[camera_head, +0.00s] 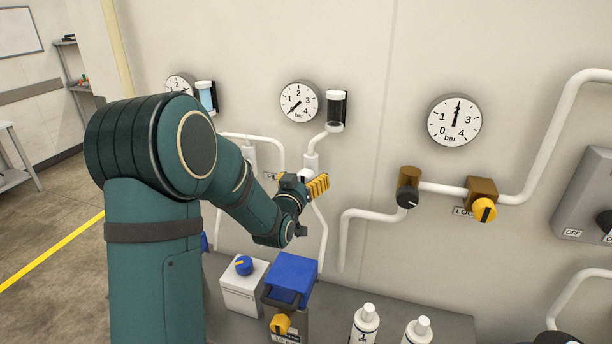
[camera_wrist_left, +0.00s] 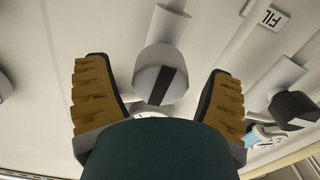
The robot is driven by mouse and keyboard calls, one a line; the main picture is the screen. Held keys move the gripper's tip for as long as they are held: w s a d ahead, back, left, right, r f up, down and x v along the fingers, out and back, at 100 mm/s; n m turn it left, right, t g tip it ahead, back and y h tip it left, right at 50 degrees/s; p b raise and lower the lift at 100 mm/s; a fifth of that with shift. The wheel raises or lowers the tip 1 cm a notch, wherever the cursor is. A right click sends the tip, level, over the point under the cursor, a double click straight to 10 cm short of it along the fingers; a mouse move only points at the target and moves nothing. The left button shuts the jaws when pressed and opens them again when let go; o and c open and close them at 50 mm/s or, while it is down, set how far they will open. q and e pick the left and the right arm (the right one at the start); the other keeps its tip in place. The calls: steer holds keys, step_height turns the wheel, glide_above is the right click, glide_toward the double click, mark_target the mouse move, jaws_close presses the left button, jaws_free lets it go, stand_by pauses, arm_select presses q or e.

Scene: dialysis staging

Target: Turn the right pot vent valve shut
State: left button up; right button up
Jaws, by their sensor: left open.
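My left gripper (camera_head: 314,187) reaches the wall below the right pot (camera_head: 337,110), a clear glass with a dark backing. In the left wrist view, its two yellow ribbed fingers (camera_wrist_left: 158,98) are open. A grey valve knob (camera_wrist_left: 160,78) with a black stripe shows between the fingers, with a gap on both sides. I take it as the right pot vent valve. In the head view my gripper hides this knob; only its white pipe fitting (camera_head: 311,163) shows above.
A second, darker knob (camera_wrist_left: 292,108) is beside it in the wrist view. The left pot (camera_head: 208,97) holds blue liquid. Gauges (camera_head: 300,101) and white pipes line the wall. Below stand a blue-topped box (camera_head: 292,274), a white box (camera_head: 243,287) and bottles (camera_head: 364,325).

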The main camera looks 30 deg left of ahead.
arm_select(q)
steer(key=shift+x, duration=0.8)
steer(key=shift+c, duration=0.3)
steer(key=c, duration=1.1)
arm_select(e)
steer(key=shift+f, duration=0.1)
